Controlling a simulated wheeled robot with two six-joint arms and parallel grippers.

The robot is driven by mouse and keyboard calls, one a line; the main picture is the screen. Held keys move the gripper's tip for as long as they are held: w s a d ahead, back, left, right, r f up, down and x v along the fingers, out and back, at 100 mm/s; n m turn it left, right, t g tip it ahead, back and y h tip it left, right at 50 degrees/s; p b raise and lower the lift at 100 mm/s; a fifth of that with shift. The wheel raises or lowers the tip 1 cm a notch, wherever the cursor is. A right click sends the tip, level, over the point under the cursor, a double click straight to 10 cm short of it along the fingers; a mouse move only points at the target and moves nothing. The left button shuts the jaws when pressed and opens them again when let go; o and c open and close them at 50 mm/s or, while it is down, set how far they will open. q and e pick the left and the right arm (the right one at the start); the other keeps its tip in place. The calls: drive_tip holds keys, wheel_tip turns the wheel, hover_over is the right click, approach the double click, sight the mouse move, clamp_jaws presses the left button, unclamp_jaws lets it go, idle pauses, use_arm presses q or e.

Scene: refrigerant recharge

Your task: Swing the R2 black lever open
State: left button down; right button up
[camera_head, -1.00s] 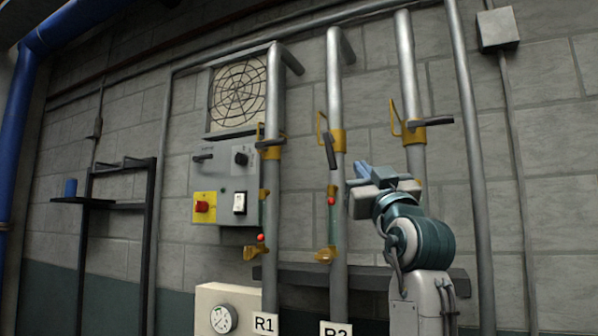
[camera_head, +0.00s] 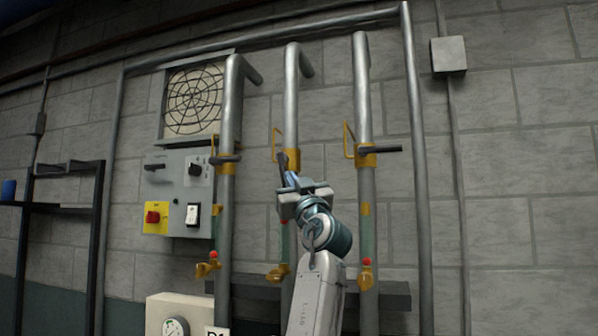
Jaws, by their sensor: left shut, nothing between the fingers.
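The R2 pipe (camera_head: 291,100) is the middle of three grey vertical pipes, with a yellow valve collar and a yellow wire handle near its middle. Its black lever (camera_head: 283,161) hangs steeply downward from the collar; its lower end is close to my fingertips and partly hidden. My left gripper (camera_head: 291,181) is shut and empty, with its blue fingertips just below the collar at the lever's lower end. I cannot tell whether they touch it. My right gripper is not in view.
The R1 pipe (camera_head: 229,115) on the left and the right-hand pipe (camera_head: 363,90) carry roughly level black levers. A grey control box (camera_head: 179,182) with a red knob is at the left. A dark ledge (camera_head: 390,296) runs behind the pipes. A black rack (camera_head: 98,235) stands far left.

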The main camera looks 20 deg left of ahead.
sight(281, 175)
use_arm(q)
drive_tip(key=shift+w+a+f+p, duration=0.1)
drive_tip(key=shift+w+a+p, duration=0.35)
drive_tip(key=shift+w, duration=0.4)
drive_tip(key=m+t+h+b, duration=0.1)
drive_tip(key=a+m+t+h+b, duration=0.1)
drive_tip(key=m, duration=0.1)
drive_tip(key=a+m+t+b, duration=0.1)
drive_tip(key=m+t, duration=0.1)
drive_tip(key=shift+f+h, duration=0.35)
drive_tip(key=shift+h, duration=0.05)
